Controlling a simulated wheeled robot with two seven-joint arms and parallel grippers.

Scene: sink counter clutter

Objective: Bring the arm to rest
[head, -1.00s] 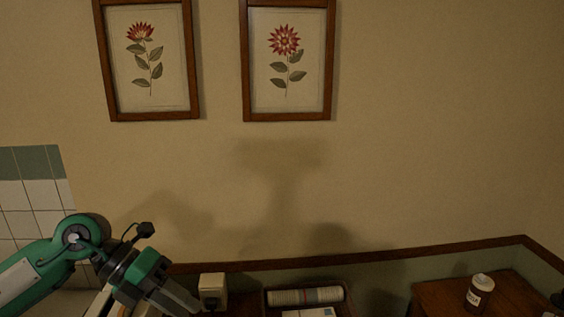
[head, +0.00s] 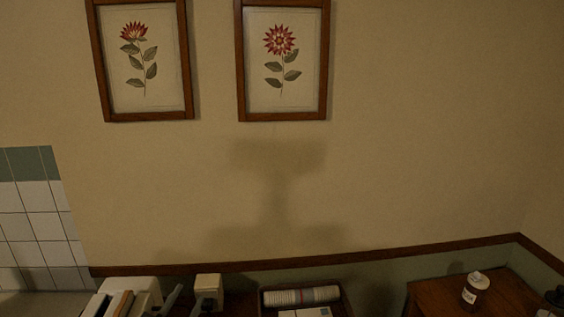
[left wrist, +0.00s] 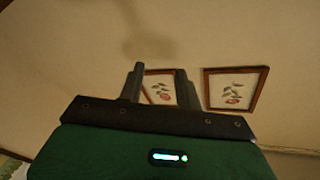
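My left gripper (left wrist: 160,85) shows in the left wrist view with its two dark fingers apart and nothing between them. Behind the fingers are the wall and framed flower pictures. In the head view two grey finger tips, which look like those of my left gripper (head: 185,298), stick up at the bottom edge, left of centre. The rest of that arm is out of the head view. My right gripper is in neither view.
A white container (head: 145,286), a small cream box (head: 208,282) and a tray with a rolled item (head: 301,296) line the bottom edge. A white-capped bottle (head: 475,288) stands on a wooden top (head: 425,293) at right. Two framed flower pictures (head: 283,60) hang above. The wall between is bare.

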